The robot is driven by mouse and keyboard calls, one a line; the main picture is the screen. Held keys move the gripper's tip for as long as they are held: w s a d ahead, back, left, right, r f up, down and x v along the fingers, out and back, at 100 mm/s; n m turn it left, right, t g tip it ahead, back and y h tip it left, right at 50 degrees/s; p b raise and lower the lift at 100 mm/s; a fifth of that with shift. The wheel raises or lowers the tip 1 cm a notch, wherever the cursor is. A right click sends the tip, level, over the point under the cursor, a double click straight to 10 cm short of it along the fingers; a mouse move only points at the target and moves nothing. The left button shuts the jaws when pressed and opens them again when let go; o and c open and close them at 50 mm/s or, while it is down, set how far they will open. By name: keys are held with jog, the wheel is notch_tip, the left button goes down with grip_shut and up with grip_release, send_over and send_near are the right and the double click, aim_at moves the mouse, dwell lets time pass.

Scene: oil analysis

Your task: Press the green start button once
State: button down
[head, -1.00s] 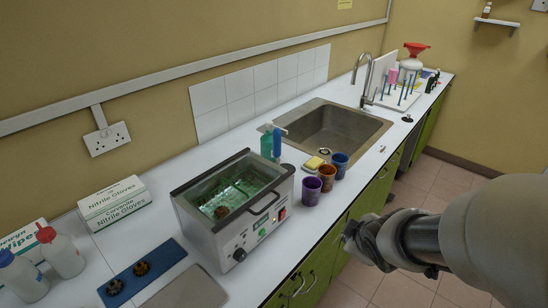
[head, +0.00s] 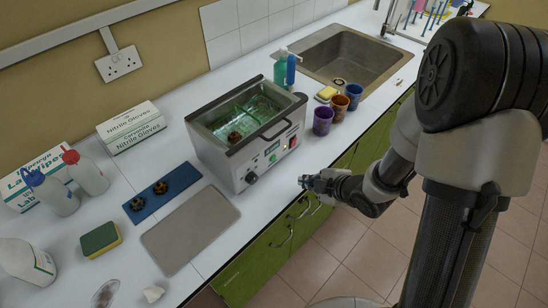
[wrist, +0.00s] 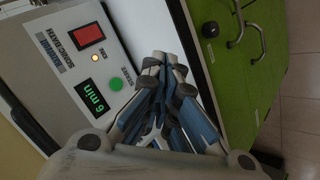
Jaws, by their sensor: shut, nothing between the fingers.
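The sonic bath (head: 240,165) stands on the white worktop, its control panel facing the front edge. In the wrist view, the round green start button (wrist: 116,84) sits on the panel beside a green display (wrist: 91,96) reading "6 min". A red switch (wrist: 88,34) and a small lit amber lamp (wrist: 95,58) are nearby. The green button also shows small in the head view (head: 273,158). My gripper (head: 304,181) is shut and empty, in front of the panel near the worktop edge. In the wrist view, my fingertips (wrist: 166,60) appear right of the button; contact does not show.
A grey mat (head: 190,230) and a blue holder (head: 163,194) lie left. Green cupboards with handles are below the worktop edge.

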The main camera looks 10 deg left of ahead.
jog(key=shift+w+a, duration=0.85)
jog(key=shift+a, duration=0.25)
jog(key=shift+w+a, duration=0.9)
jog(key=shift+a, duration=0.25)
jog(key=shift+w+a, duration=0.85)
jog(key=shift+a, duration=0.25)
jog(key=shift+w+a, duration=0.25)
jog(key=shift+a, duration=0.1)
jog(key=shift+w+a, duration=0.25)
jog(key=shift+a, duration=0.05)
jog(key=shift+s+d, duration=0.1)
jog(key=shift+d, duration=0.05)
jog(key=shift+s+d, duration=0.45)
jog(key=shift+d, duration=0.05)
jog(key=shift+s+d+b, duration=0.25)
jog(key=shift+s+d, duration=0.5)
jog(key=shift+d, duration=0.25)
jog(key=shift+s+d+b, duration=0.2)
jog(key=shift+s+d, duration=0.55)
jog(key=shift+d, duration=0.25)
